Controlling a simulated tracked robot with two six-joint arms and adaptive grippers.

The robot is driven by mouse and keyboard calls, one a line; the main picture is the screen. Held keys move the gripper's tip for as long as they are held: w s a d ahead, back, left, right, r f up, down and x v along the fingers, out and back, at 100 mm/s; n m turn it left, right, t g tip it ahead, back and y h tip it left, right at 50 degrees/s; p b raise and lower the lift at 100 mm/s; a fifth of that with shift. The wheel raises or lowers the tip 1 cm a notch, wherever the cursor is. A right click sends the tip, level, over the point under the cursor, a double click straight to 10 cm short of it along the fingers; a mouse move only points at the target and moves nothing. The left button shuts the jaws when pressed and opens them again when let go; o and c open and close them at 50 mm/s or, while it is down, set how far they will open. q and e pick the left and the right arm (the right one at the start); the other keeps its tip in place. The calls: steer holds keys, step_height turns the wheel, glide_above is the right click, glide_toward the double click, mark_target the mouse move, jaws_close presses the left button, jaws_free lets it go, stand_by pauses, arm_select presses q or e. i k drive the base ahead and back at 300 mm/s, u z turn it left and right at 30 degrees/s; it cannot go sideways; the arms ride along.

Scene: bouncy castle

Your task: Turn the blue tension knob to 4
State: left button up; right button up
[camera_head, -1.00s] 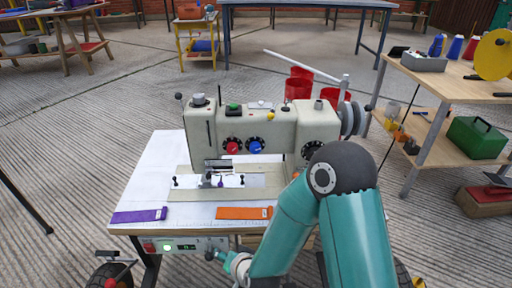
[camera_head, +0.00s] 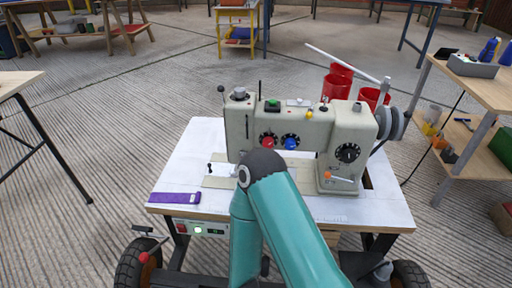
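The blue tension knob (camera_head: 290,141) sits on a dark dial on the front of the cream sewing machine (camera_head: 240,124). A red knob (camera_head: 268,141) is just to its left. The blue knob's marks are too small to read. My arm stands in front of the machine, its dark elbow joint below the two knobs and its teal links running down out of the picture. Neither gripper shows, and nothing is seen touching the blue knob.
The white table (camera_head: 375,208) carries a purple strip (camera_head: 175,198) at front left. A wooden bench (camera_head: 490,82) is at right.

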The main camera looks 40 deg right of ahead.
mark_target(290, 143)
steer(key=u, duration=0.2)
steer(key=k, duration=1.45)
steer(key=z, duration=0.8)
steer(key=i, duration=1)
steer(key=u, duration=0.05)
